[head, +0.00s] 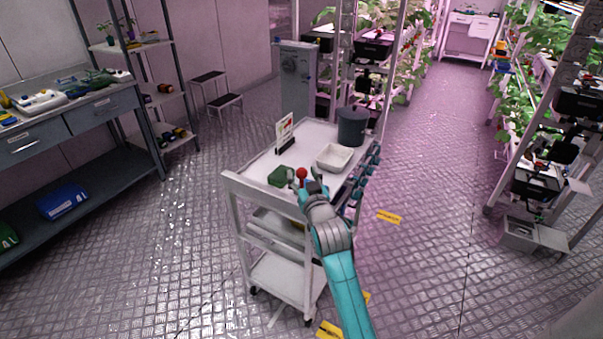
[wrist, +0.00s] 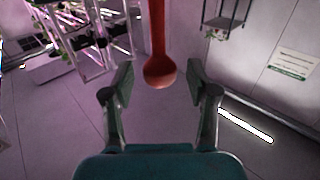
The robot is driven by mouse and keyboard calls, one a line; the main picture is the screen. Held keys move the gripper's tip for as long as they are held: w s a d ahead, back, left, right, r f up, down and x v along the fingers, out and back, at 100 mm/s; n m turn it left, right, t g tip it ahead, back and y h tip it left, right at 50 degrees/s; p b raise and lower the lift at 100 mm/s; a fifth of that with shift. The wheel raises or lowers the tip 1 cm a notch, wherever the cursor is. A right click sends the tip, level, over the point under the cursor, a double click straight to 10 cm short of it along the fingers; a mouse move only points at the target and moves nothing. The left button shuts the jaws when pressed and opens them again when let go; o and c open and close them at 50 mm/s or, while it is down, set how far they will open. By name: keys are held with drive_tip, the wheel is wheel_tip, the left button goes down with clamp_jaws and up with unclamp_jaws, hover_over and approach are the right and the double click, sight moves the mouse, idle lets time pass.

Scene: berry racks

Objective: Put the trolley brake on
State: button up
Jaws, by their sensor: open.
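The white trolley (head: 262,167) stands in the middle of the head view, with shelves below its top. A red round-ended lever (head: 302,173) shows upright at its near edge; I take it to be the brake lever. My gripper (head: 309,186) is right at this lever, and hides part of its lower end. In the wrist view the red lever (wrist: 160,70) enters from the top edge. Its rounded end lies between the spread fingertips of my gripper (wrist: 158,84). Gaps show on both sides, so the gripper is open and not clamped on it.
On the trolley top are a green item (head: 281,176), a white tray (head: 325,164), a dark bucket (head: 352,127) and a sign stand (head: 285,133). A workbench (head: 75,128) is at left, plant racks (head: 515,140) at right. The aisle floor (head: 440,150) is clear.

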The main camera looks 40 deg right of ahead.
drive_tip(key=shift+x, duration=0.8)
drive_tip(key=shift+c, duration=0.2)
clamp_jaws()
